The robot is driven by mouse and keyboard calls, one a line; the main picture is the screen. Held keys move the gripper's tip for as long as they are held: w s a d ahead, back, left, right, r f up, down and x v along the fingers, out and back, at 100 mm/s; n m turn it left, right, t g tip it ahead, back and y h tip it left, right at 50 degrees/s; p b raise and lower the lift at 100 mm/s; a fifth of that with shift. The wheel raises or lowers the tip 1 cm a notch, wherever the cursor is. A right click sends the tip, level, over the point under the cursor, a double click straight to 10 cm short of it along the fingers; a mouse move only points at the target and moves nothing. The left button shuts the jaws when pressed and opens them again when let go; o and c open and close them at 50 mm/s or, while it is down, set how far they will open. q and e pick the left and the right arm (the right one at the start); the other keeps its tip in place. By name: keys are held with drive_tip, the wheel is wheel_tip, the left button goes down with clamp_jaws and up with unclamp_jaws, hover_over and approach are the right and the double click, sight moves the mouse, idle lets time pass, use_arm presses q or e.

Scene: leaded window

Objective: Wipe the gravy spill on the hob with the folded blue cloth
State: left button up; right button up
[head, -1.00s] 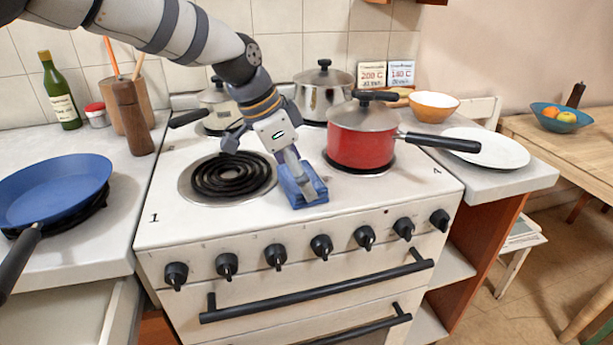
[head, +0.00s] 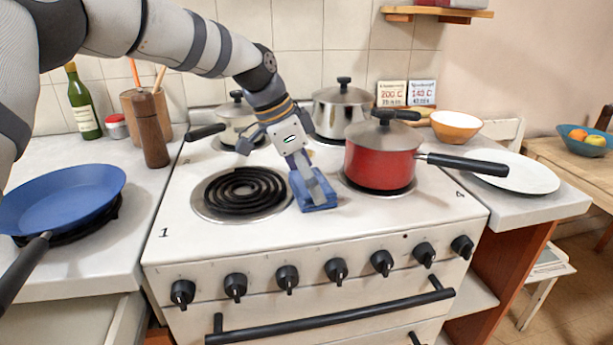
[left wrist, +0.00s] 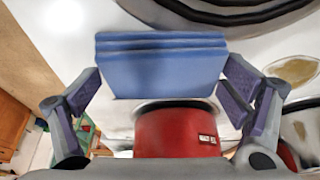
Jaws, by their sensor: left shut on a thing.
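The folded blue cloth (head: 320,207) is on or just above the white hob (head: 265,232), between the front-left coil and the red pot; I cannot tell if it touches. My left gripper (head: 312,182) is shut on it. In the left wrist view the cloth (left wrist: 160,68) spans between the two fingers of the left gripper (left wrist: 162,88). A brownish patch, seemingly the gravy spill (left wrist: 297,70), lies on the hob at the right of that view, beside the cloth and apart from it. In the head view the patch is not visible, probably behind my gripper. My right gripper is not in view.
The red pot (head: 380,160) stands close right of the cloth, its handle (head: 465,164) pointing right. The black coil (head: 241,191) is close left. Two steel pots (head: 341,115) (head: 238,118) stand behind. A blue pan (head: 62,200) is on the left counter. The hob's front strip is clear.

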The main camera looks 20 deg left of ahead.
sight(324, 214)
use_arm(q)
drive_tip(key=shift+s+d+r+p, duration=0.2)
drive_tip(key=shift+s+d+r, duration=0.15)
drive_tip(key=shift+s, duration=0.15)
drive_tip(key=shift+s+d+r+p, duration=0.2)
drive_tip(key=shift+s+d+r, duration=0.1)
drive_tip(key=shift+s, duration=0.15)
drive_tip(key=shift+s+d+f, duration=0.1)
drive_tip(key=shift+s+f, duration=0.05)
drive_tip(key=shift+s, duration=0.05)
drive_tip(key=shift+s+d+f, duration=0.25)
drive_tip(key=shift+s, duration=0.15)
drive_tip(key=shift+s+d+f, duration=0.1)
drive_tip(key=shift+s+d, duration=0.35)
drive_tip(key=shift+s, duration=0.15)
drive_tip(key=shift+s+d+f, duration=0.1)
drive_tip(key=shift+s+d, duration=0.3)
drive_tip(key=shift+s, duration=0.2)
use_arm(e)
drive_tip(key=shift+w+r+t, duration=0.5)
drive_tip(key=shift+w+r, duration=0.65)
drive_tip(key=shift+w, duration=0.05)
use_arm(q)
drive_tip(key=shift+r, duration=3.05)
